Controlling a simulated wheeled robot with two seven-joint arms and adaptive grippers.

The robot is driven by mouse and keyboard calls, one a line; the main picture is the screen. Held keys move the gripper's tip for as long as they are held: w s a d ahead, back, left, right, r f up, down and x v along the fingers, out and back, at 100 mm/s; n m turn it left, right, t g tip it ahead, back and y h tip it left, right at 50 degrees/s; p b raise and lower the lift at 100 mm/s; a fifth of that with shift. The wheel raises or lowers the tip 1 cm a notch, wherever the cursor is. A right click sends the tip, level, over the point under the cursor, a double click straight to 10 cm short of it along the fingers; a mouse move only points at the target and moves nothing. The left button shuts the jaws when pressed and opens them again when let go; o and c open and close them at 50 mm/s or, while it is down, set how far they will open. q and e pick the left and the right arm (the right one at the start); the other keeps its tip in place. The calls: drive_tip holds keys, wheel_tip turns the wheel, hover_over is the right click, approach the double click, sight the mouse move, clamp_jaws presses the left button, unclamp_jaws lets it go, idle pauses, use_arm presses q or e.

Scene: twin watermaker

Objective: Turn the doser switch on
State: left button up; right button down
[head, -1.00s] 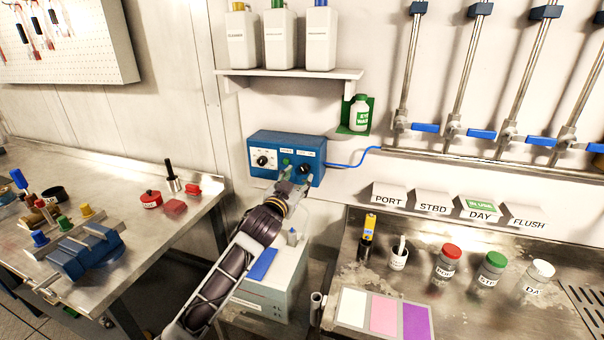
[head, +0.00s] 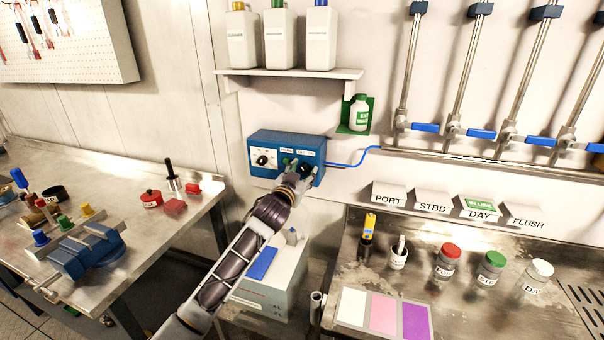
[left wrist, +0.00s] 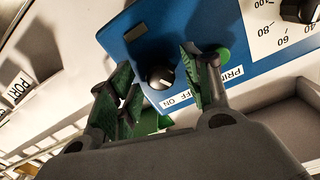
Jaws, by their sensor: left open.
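The blue doser box (head: 260,140) is mounted on the wall below the shelf. My left gripper (head: 298,172) is at the right half of the box front. In the left wrist view its green-padded fingers (left wrist: 160,85) are open, one on each side of the switch. I cannot tell whether they touch it. A green button (left wrist: 223,55) lies just beyond the right finger. My right gripper is not in view.
A dial with a number scale (head: 263,160) is on the box's left. A blue tube (head: 350,164) leaves its right side. A green-labelled bottle (head: 360,112) stands on a bracket at the upper right. A grey cabinet (head: 285,280) stands below my arm.

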use_arm(q)
drive_tip(key=c, duration=1)
drive_tip(key=shift+c, duration=0.2)
